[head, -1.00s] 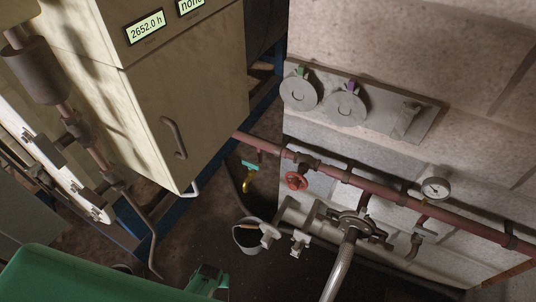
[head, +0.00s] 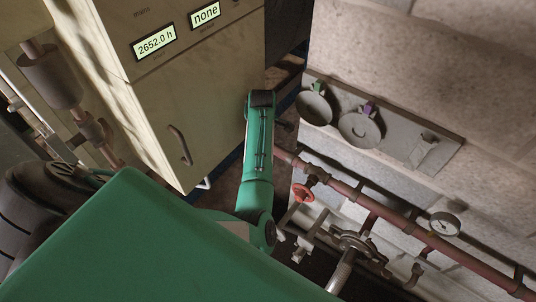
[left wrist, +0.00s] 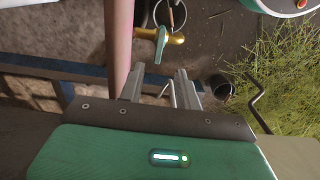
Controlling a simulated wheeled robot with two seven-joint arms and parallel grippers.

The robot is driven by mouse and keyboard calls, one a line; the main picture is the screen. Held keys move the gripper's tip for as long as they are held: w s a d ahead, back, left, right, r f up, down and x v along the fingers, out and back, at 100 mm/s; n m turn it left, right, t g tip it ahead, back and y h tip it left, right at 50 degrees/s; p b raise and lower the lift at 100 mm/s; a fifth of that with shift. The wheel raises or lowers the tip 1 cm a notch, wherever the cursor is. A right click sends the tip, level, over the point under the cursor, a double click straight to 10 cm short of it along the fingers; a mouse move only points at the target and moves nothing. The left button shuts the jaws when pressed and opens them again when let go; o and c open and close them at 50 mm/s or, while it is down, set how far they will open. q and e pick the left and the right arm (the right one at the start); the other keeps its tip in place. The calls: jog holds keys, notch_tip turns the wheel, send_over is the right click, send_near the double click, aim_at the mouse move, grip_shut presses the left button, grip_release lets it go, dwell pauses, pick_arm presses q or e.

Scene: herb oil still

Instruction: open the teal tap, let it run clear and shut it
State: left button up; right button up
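In the left wrist view the teal tap handle (left wrist: 162,44) sits on a brass tap body (left wrist: 174,38). My left gripper (left wrist: 158,75) is open and empty, its two grey fingers apart. The lower tip of the handle lies just past the fingertips, in line with the gap between them; I cannot tell if they touch. In the head view my green left arm covers the place of the tap, so the tap is hidden there. My right gripper is in neither view.
A red pipe (head: 343,187) with a red valve wheel (head: 303,192) and a gauge (head: 445,225) runs along the wall. A beige cabinet (head: 215,95) stands left of my arm.

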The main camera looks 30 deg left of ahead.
pick_arm(q)
notch_tip(320, 180, down, 13)
jog(key=shift+r+p, duration=0.15)
jog(key=shift+p, duration=0.3)
grip_shut()
